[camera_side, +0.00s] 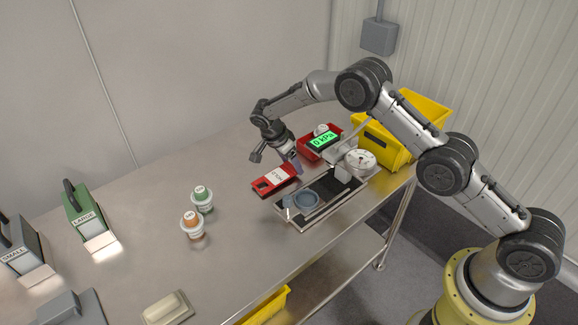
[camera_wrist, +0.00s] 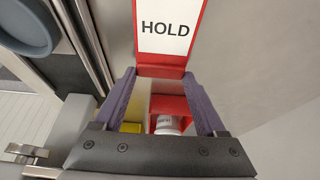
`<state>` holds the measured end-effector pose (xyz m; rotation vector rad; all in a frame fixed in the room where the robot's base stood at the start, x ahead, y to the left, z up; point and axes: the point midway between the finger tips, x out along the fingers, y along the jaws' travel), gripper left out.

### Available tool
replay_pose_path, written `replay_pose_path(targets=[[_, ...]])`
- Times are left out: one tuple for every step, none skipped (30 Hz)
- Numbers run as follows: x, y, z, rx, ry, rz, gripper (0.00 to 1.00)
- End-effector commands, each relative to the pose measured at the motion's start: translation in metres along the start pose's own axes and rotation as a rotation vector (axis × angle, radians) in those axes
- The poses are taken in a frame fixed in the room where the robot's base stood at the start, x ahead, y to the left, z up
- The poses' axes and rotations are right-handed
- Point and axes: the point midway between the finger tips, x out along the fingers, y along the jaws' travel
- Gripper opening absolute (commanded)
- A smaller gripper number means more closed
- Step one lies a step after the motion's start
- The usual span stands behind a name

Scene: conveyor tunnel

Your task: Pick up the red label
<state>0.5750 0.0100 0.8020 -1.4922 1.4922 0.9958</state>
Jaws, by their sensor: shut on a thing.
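The red label (camera_side: 262,187) is a flat red piece with a white panel. In the wrist view the red label (camera_wrist: 160,71) reads HOLD, and its near red end lies between my two fingertips. My gripper (camera_side: 296,167) is shut on that end, with the purple fingers one on each side of it in the wrist view (camera_wrist: 160,76). The label's other end points to the left in the side view. Whether it touches the tabletop is hard to tell.
A tray-like fixture (camera_side: 326,207) with a blue-grey round dish (camera_side: 306,200) lies right beside the label. A red bin (camera_side: 306,151), a green 0 kPa display (camera_side: 323,141), a dial gauge (camera_side: 361,161) and yellow bins (camera_side: 393,153) stand behind. Two capped jars (camera_side: 193,226) stand left; steel between is clear.

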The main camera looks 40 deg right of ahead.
Motion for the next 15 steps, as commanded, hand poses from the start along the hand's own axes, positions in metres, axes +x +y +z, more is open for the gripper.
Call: replay_pose_path(targets=[[-0.005, -0.001, -0.002, 0.001, -0.001, -0.002, 0.21], [-0.008, -0.001, -0.003, 0.001, -0.001, -0.002, 0.21], [-0.013, -0.001, -0.005, 0.001, -0.001, -0.002, 0.21], [-0.018, -0.001, -0.007, 0.001, -0.001, -0.003, 0.21], [-0.022, -0.001, -0.009, 0.001, -0.001, -0.003, 0.21], [-0.029, -0.001, -0.012, 0.002, -0.001, -0.004, 0.21], [-0.035, -0.001, -0.014, 0.002, -0.001, -0.004, 0.21], [-0.041, -0.001, -0.017, 0.002, -0.001, -0.004, 0.21], [-0.049, -0.001, -0.020, 0.001, -0.001, -0.004, 0.21], [-0.055, -0.001, -0.023, 0.001, -0.001, -0.004, 0.21], [-0.060, -0.001, -0.025, 0.002, -0.001, -0.004, 0.21], [-0.068, -0.001, -0.028, 0.002, 0.000, -0.003, 0.21], [-0.074, -0.001, -0.030, 0.002, -0.001, -0.004, 0.21], [-0.079, -0.001, -0.033, 0.001, -0.001, -0.003, 0.21], [-0.086, -0.001, -0.036, 0.002, -0.001, -0.004, 0.21]])
